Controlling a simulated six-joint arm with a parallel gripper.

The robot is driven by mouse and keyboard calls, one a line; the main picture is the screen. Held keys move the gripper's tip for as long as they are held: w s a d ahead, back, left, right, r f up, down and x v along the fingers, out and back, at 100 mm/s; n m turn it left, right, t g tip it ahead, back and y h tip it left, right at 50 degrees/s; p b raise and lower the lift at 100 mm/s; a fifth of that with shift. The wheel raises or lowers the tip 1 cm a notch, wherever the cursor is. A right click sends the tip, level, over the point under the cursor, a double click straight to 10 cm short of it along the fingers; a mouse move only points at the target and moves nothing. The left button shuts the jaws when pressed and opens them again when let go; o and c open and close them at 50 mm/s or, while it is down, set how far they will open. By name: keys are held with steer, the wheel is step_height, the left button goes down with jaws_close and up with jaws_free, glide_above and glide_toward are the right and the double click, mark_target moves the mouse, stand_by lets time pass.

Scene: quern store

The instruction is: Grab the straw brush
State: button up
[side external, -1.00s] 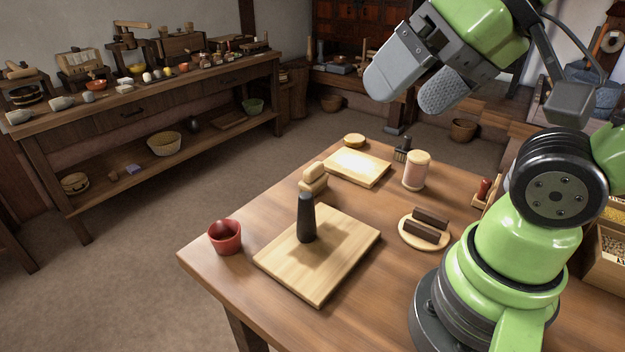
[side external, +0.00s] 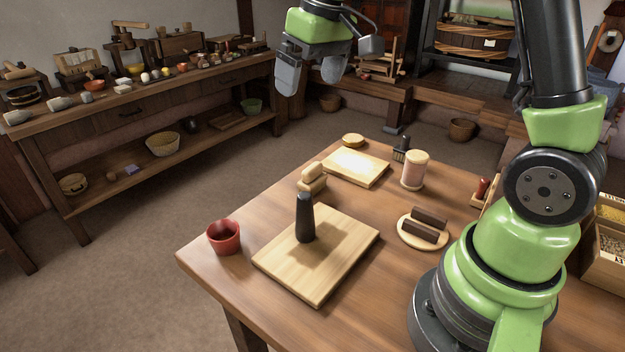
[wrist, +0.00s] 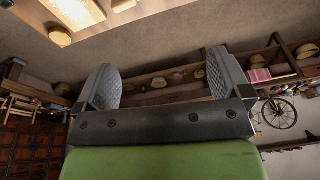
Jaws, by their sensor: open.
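I cannot tell for sure which thing is the straw brush. A small dark brush-like thing (side external: 401,149) stands at the back edge of the table, beside a pale board. A tan, bundle-like piece (side external: 312,180) lies near the table's left edge and could also be it. My gripper (side external: 310,78) is high above and beyond the table's back left edge, pointing down, well apart from both. Its two grey fingers are spread with nothing between them, as the wrist view (wrist: 160,62) also shows.
On the table (side external: 215,280) stand a red cup (side external: 224,237), a large board (side external: 330,265) with a dark upright handle (side external: 304,218), a pale board (side external: 355,167), a pink jar (side external: 414,170) and a round plate (side external: 405,238) with dark bars. A loaded shelf bench (side external: 200,80) stands behind left.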

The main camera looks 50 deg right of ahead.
steer(key=w+d+f+n+g, duration=0.1)
steer(key=w+d+f, duration=0.15)
steer(key=f, duration=0.25)
steer(key=w+d+f+g, duration=0.1)
steer(key=w+d+f, duration=0.1)
steer(key=d+f, duration=0.15)
glide_above(312, 166)
steer(key=shift+n+g, duration=0.3)
steer(key=shift+g, duration=0.1)
steer(key=f, duration=0.5)
steer(key=shift+a+f, duration=0.15)
steer(key=shift+a, duration=0.05)
step_height(312, 166, down, 4)
steer(key=shift+f, duration=0.2)
steer(key=f, duration=0.5)
steer(key=shift+d+f, duration=0.25)
steer(key=shift+f, duration=0.1)
steer(key=shift+c, duration=0.4)
steer(key=c, duration=0.7)
